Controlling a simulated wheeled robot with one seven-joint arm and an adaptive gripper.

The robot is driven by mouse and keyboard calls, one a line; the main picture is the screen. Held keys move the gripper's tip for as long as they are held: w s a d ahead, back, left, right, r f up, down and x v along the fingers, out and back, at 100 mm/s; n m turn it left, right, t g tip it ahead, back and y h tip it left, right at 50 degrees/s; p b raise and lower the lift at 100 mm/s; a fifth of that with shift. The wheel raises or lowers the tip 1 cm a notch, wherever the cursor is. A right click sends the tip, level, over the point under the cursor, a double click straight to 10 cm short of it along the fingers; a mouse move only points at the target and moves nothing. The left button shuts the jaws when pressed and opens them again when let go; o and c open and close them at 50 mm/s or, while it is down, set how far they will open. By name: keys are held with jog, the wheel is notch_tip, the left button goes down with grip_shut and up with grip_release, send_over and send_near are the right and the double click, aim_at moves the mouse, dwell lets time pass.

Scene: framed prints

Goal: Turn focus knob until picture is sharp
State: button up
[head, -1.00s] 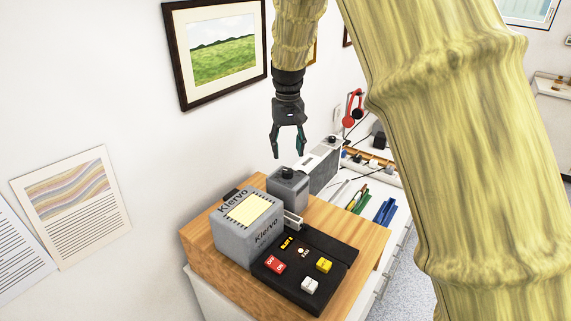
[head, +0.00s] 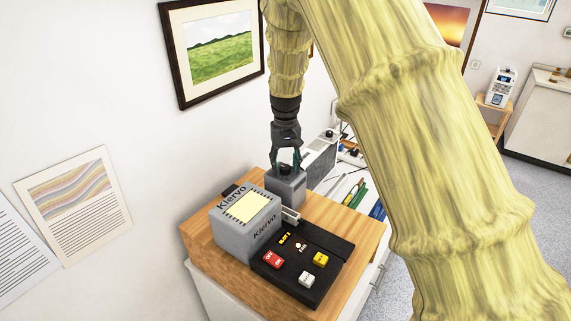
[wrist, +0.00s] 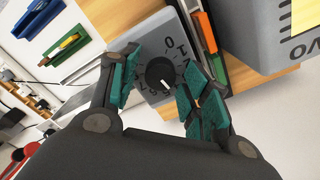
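A black knob with a white pointer (wrist: 160,74) sits on a small grey box (head: 287,188), with a ring of numbers around it in the wrist view. The pointer faces the bottom of that view. My gripper (head: 285,164) points down at this box in the head view. In the wrist view my gripper (wrist: 162,88) is open, its teal-padded fingers on both sides of the knob with visible gaps. A larger grey Kiervo box (head: 243,226) with a pale yellow top panel stands beside the small one. I cannot see any projected picture.
A black control panel (head: 315,255) with red, yellow and white buttons lies in front on the wooden top (head: 205,256). A framed landscape (head: 216,48) hangs on the wall behind. Blue and green items (head: 360,200) lie on the white surface to the right.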

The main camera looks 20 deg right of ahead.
jog(key=c, duration=0.7)
jog(key=shift+c, duration=0.2)
jog(key=shift+m, duration=0.3)
jog(key=m+p, duration=0.1)
jog(key=m, duration=0.2)
jog(key=shift+m, duration=0.3)
jog(key=shift+c, duration=0.2)
jog(key=shift+o, duration=0.2)
jog(key=m, duration=0.3)
jog(key=shift+m+p, duration=0.3)
jog(key=m, duration=0.3)
jog(key=shift+p, duration=0.35)
jog(key=shift+m+p, duration=0.35)
jog(key=shift+m, duration=1.75)
jog(key=shift+c, duration=0.2)
jog(key=shift+f, duration=0.1)
